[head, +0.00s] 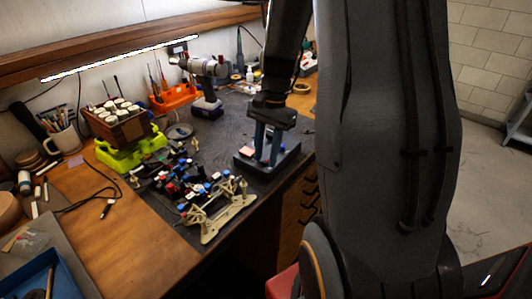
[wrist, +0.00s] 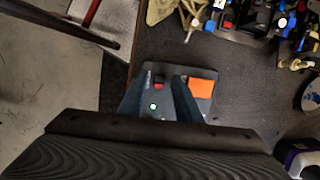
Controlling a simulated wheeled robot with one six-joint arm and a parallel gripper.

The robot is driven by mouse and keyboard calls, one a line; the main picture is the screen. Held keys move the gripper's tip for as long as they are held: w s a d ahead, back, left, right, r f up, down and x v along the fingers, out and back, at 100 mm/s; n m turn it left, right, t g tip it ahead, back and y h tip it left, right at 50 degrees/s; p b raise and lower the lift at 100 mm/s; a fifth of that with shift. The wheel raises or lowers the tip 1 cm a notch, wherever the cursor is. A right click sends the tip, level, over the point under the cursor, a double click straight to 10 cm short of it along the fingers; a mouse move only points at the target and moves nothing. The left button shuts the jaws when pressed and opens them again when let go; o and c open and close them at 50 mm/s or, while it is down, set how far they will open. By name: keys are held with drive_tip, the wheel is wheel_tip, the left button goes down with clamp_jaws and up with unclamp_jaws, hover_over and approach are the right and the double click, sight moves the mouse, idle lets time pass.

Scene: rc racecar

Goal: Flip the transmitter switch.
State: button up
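The transmitter is a dark grey box (head: 290,157) lying on the black mat near the right part of the bench. In the wrist view its top face (wrist: 203,72) shows a small red switch (wrist: 158,83), an orange patch (wrist: 203,87) and a small round light (wrist: 153,106) with a green rim. My gripper (head: 267,157) points down over the transmitter. Its two fingers are apart and hold nothing. In the wrist view the red switch appears between the fingertips (wrist: 165,78). I cannot tell whether a finger touches the box.
A disassembled car chassis with beige arms (head: 213,224) lies at the front of the mat (head: 226,120). A lime-green stand (head: 128,160), an orange tool holder (head: 176,99) and a drill (head: 200,66) stand behind. The bench's front edge is close to the transmitter.

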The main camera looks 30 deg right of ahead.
drive_tip(key=b+v, duration=0.1)
drive_tip(key=v, duration=0.6)
drive_tip(key=shift+r+b, duration=0.3)
drive_tip(key=shift+r, duration=0.1)
drive_tip(key=shift+d, duration=0.1)
